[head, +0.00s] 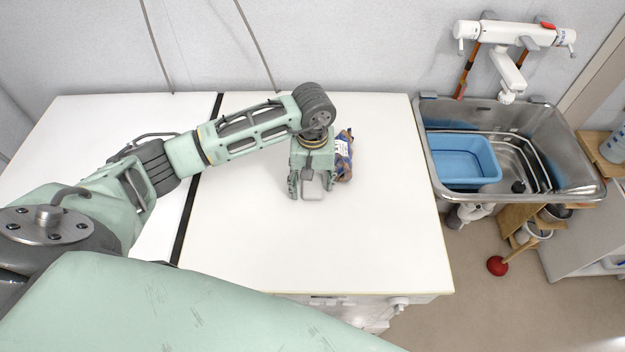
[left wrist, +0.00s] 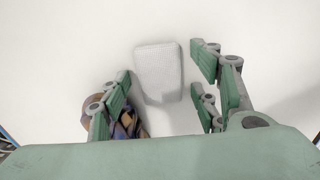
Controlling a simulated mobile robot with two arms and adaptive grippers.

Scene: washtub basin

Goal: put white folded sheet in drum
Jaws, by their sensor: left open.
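The white folded sheet (head: 313,191) is a small, pale, rounded block on the white worktop (head: 380,230). In the left wrist view the sheet (left wrist: 158,70) lies between and slightly beyond my fingers. My left gripper (head: 311,184) points down over the sheet, fingers apart on either side of it. In the left wrist view the open fingers (left wrist: 162,88) do not visibly touch the sheet. I cannot make out a drum in either view. My right gripper is not in view.
A brown and blue patterned item (head: 344,158) with a white label lies right beside my left gripper. A metal sink (head: 572,180) with a blue basin (head: 462,160) stands at the right. The worktop's front and left areas are clear. A red plunger (head: 497,265) is on the floor.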

